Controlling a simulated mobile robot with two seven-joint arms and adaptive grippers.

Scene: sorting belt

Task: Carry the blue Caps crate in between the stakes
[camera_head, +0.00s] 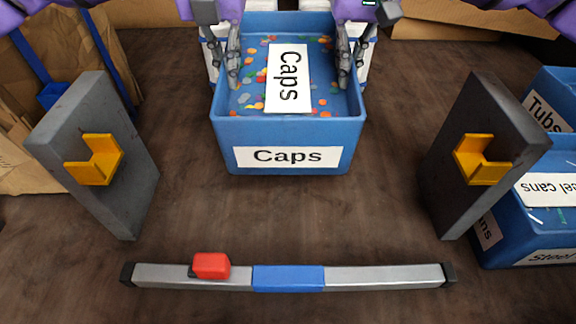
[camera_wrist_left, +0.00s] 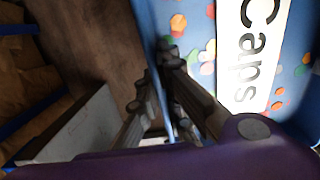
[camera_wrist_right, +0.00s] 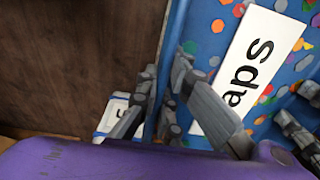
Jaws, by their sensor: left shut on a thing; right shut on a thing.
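The blue Caps crate (camera_head: 230,130) is at the top middle of the head view, upright, with a white Caps label on its front and colourful caps inside. My left gripper (camera_head: 226,68) is shut on its left wall, and my right gripper (camera_head: 350,66) is shut on its right wall. The left wrist view (camera_wrist_left: 168,112) and right wrist view (camera_wrist_right: 168,95) show fingers on both sides of the walls. Two grey stakes with yellow brackets stand left (camera_head: 75,130) and right (camera_head: 500,125), with wide gaps to the crate. I cannot tell if the crate touches the floor.
A low grey bar (camera_head: 385,277) with a blue middle and a red block (camera_head: 211,266) lies across the front. More blue crates, labelled Tubs (camera_head: 560,85) and Steel cans (camera_head: 510,245), stand at the right. Brown paper bags (camera_head: 60,45) are at the left. The brown floor between the stakes is clear.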

